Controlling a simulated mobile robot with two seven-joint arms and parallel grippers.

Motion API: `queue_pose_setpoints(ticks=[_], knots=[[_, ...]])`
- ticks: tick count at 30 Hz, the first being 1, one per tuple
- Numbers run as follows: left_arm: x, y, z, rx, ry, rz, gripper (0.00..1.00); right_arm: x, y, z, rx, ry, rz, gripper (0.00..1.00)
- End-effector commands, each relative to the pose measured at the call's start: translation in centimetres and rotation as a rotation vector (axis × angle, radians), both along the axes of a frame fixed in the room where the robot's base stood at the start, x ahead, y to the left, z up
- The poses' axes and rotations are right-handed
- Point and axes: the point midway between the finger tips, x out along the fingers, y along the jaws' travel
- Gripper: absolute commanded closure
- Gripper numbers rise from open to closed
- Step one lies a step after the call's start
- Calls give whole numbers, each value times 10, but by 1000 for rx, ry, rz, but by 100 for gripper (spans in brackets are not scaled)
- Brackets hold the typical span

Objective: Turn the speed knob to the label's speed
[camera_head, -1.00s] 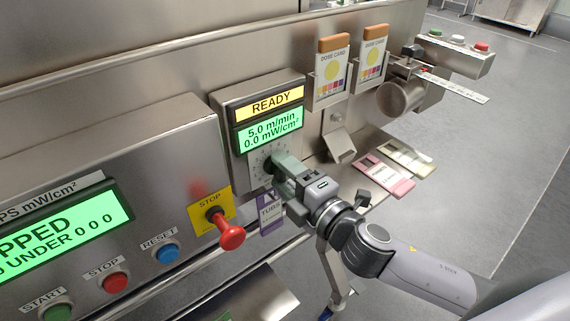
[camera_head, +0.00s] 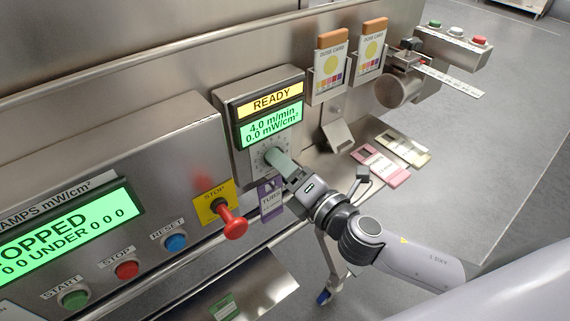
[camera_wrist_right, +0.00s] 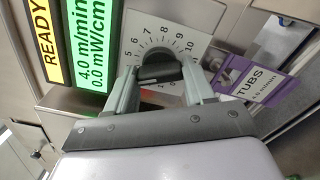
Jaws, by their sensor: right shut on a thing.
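The black speed knob (camera_wrist_right: 158,68) sits on a white dial (camera_wrist_right: 168,42) numbered up to 10 in the right wrist view. My right gripper (camera_wrist_right: 162,78) is shut on it, one finger on each side. In the head view my right gripper (camera_head: 280,162) hides most of the knob, below the green speed display (camera_head: 270,126). The display reads 4.0 m/min and 0.0 mW/cm². A purple and white label (camera_wrist_right: 256,85) reads TUBS, with a speed line too small to read surely; it also hangs below the dial in the head view (camera_head: 271,200). My left gripper is out of view.
A red STOP knob (camera_head: 235,226) on a yellow plate juts out left of my right gripper. A panel with START, STOP and RESET buttons (camera_head: 126,270) is further left. Two dose cards (camera_head: 331,66) stand in holders at upper right. Pink and cream cards (camera_head: 381,166) lie on the ledge.

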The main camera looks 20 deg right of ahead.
Motion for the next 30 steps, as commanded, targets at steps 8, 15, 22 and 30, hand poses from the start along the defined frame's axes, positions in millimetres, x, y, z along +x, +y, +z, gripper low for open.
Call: queue_pose_setpoints(ticks=[8, 15, 22, 30], knots=[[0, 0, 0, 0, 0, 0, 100, -1, 1, -1, 0, 2, 3, 77], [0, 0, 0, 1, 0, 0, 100, 0, 1, -1, 1, 1, 2, 21], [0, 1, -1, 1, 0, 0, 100, -2, -1, -1, 0, 2, 0, 21], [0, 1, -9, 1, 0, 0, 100, -32, -11, -3, 0, 3, 2, 21]])
